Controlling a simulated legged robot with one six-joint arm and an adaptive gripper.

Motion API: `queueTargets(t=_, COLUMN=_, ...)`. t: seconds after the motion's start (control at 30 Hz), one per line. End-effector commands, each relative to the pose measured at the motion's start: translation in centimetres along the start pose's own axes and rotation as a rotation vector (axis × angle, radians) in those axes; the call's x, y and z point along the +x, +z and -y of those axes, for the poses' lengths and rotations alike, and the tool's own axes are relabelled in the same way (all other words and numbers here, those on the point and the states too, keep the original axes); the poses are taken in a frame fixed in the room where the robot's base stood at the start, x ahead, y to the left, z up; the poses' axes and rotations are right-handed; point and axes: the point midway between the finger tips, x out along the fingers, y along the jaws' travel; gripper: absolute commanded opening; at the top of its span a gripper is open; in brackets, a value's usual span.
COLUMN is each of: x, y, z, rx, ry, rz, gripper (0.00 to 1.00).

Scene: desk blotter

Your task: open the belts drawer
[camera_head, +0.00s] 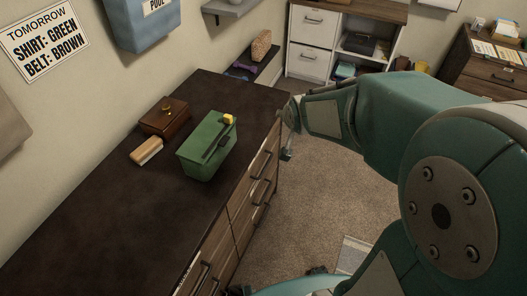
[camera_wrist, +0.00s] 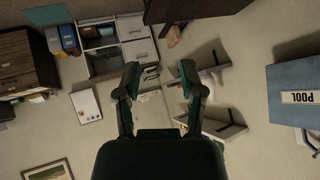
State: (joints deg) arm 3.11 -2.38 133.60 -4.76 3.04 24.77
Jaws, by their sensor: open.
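The dresser (camera_head: 95,215) has a dark top and wooden drawer fronts with dark bar handles. One upper drawer front (camera_head: 262,155) has a handle, and more fronts run toward the near end; all look shut. I cannot read a belts label on any front. My arm reaches in from the right, and its wrist end is beside the dresser's far right corner. My gripper shows clearly in the wrist view (camera_wrist: 160,80), with its two fingers apart and nothing between them. It is not touching any handle that I can see.
On the dresser top are a green box (camera_head: 208,150), a wooden box (camera_head: 166,118) and a brush (camera_head: 146,151). A wall sign (camera_head: 43,41) reads shirt green, belt brown. A blue POOL bin (camera_head: 143,24) hangs nearby. Carpet (camera_head: 325,195) right of the dresser is mostly clear.

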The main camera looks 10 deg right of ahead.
Motion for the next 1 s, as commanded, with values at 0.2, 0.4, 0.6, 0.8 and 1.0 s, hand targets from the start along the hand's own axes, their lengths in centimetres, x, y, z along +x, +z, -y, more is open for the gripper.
queueTargets(t=0.2, x=6.0, y=-0.1, z=-0.1, rx=0.096, ry=-0.040, rz=-0.057, gripper=0.51)
queueTargets(t=0.4, x=11.1, y=0.5, z=-0.4, rx=0.189, ry=-0.093, rz=-0.109, gripper=0.51)
queueTargets(t=0.6, x=15.9, y=1.9, z=-0.9, rx=0.289, ry=-0.157, rz=-0.153, gripper=0.51)
queueTargets(t=0.8, x=20.1, y=4.3, z=-1.7, rx=0.392, ry=-0.229, rz=-0.188, gripper=0.51)
queueTargets(t=1.0, x=23.8, y=7.4, z=-2.6, rx=0.503, ry=-0.309, rz=-0.214, gripper=0.51)
